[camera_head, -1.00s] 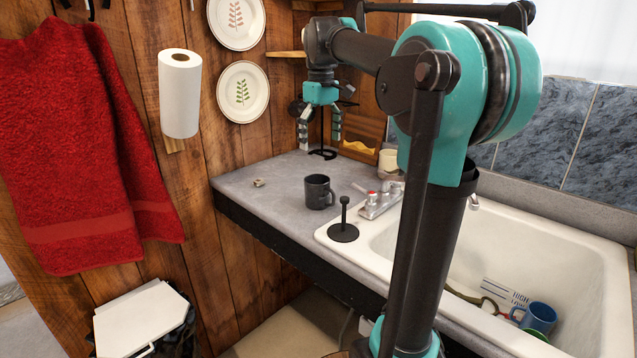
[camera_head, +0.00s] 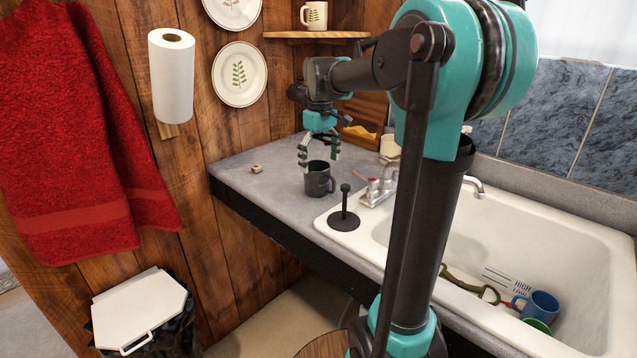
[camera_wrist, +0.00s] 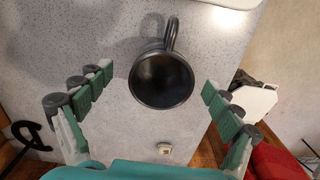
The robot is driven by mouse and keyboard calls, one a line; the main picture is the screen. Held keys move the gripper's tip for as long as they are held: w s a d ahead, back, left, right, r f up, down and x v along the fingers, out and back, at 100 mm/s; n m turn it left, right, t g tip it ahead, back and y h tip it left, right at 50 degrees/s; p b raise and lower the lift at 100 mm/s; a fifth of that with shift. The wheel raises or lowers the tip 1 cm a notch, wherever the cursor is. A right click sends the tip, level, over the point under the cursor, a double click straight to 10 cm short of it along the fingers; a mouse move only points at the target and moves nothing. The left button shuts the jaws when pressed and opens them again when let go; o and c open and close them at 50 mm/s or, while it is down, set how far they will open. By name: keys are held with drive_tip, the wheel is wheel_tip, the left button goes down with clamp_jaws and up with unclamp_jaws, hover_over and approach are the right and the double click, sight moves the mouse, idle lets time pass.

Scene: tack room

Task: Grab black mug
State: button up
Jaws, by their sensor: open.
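The black mug (camera_head: 318,181) stands upright on the grey counter at the left of the sink. In the wrist view the mug (camera_wrist: 162,82) is seen from above, empty, with its handle toward the top of the picture. My gripper (camera_head: 320,160) is open just above the mug, fingers pointing down. In the wrist view its fingers (camera_wrist: 158,92) are spread wide, one on each side of the mug, with clear gaps to it. I cannot tell whether the fingertips are below the mug's rim.
A small beige block (camera_head: 256,169) lies on the counter (camera_head: 235,180). The sink holds a blue mug (camera_head: 541,306). A wooden wall is at the left.

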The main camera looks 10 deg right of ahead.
sight(319, 177)
drive_tip(key=shift+a+f, duration=0.15)
drive_tip(key=shift+f, duration=1.2)
drive_tip(key=shift+a+f, duration=0.1)
drive_tip(key=shift+f, duration=1.2)
drive_tip(key=shift+c, duration=0.4)
drive_tip(key=c, duration=1.5)
